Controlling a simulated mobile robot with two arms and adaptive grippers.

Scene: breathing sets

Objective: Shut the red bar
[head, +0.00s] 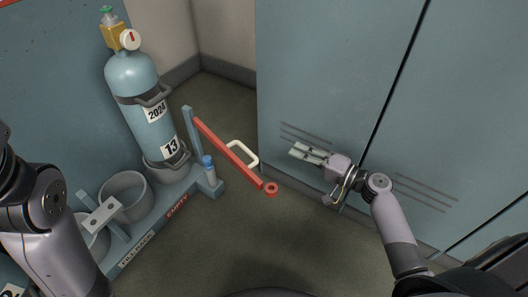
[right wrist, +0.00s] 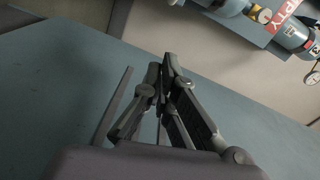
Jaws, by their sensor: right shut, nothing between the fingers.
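The red bar (head: 228,153) is swung out from the blue post (head: 189,125) at the rack's corner and points toward the front right. It has a white loop handle (head: 246,153) on its far side and a red ring (head: 271,188) at its free end. My right gripper (head: 294,150) is to the right of the bar, apart from it, in front of the blue cabinet; its fingers are shut and empty. In the right wrist view the shut fingers (right wrist: 168,62) show against a blue surface.
A gas cylinder (head: 148,117) marked 13 stands in the rack (head: 150,232), beside empty ring holders (head: 123,190). The cabinet (head: 320,75) fills the right side. Floor between rack and cabinet is clear.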

